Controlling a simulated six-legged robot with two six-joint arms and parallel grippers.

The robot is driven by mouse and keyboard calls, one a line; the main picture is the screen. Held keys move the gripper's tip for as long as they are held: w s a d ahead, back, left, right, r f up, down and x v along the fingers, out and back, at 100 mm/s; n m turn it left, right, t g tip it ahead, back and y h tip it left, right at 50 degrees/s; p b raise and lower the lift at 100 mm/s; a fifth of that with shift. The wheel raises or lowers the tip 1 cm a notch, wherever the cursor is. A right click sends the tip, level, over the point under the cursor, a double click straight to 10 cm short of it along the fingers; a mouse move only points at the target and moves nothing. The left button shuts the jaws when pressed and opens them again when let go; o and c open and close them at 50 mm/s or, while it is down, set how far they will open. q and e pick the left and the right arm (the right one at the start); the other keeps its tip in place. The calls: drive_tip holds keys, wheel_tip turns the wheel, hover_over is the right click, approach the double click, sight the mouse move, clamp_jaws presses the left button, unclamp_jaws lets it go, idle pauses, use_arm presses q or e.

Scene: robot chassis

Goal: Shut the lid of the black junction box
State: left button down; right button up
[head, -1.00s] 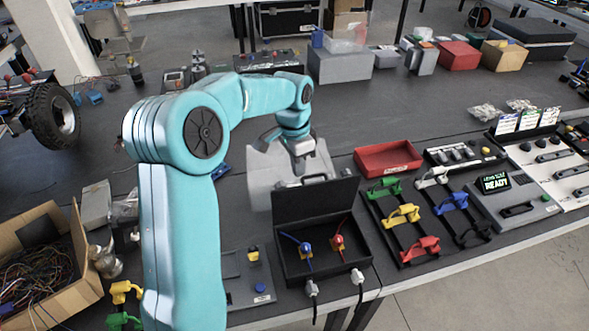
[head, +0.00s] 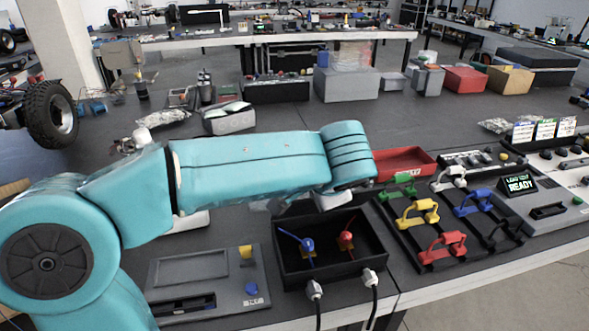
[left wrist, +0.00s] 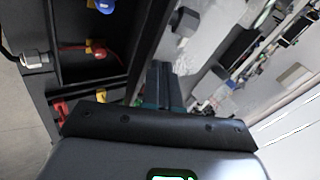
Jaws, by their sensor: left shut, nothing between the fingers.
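The black junction box (head: 335,283) stands at the bench's front edge, open at the top. Inside are a blue lever and a red lever with yellow parts. Its lid (head: 292,207) shows only as a dark strip behind the box, mostly hidden by my left arm; its tilt is unclear. My left gripper (head: 345,196) is shut and empty, above the back right of the box, partly hidden by my wrist. Whether it touches the lid cannot be told. The left wrist view shows the box interior (left wrist: 75,70) at the left. My right gripper is not in view.
A grey panel (head: 205,265) lies left of the box, and two plugs with black cables hang at its front. Coloured handles (head: 425,215) stand close on the right.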

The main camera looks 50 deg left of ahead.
use_arm(q)
drive_tip(key=s+d+f+t+y+b, duration=0.2)
drive_tip(key=d+f+y+b, duration=0.1)
drive_tip(key=b, duration=0.4)
drive_tip(key=shift+s+d+f+y+b, duration=0.15)
drive_tip(key=shift+d+f+y+b, duration=0.2)
drive_tip(key=shift+d+f, duration=0.3)
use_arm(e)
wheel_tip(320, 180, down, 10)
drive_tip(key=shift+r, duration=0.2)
use_arm(q)
drive_tip(key=shift+r, duration=0.2)
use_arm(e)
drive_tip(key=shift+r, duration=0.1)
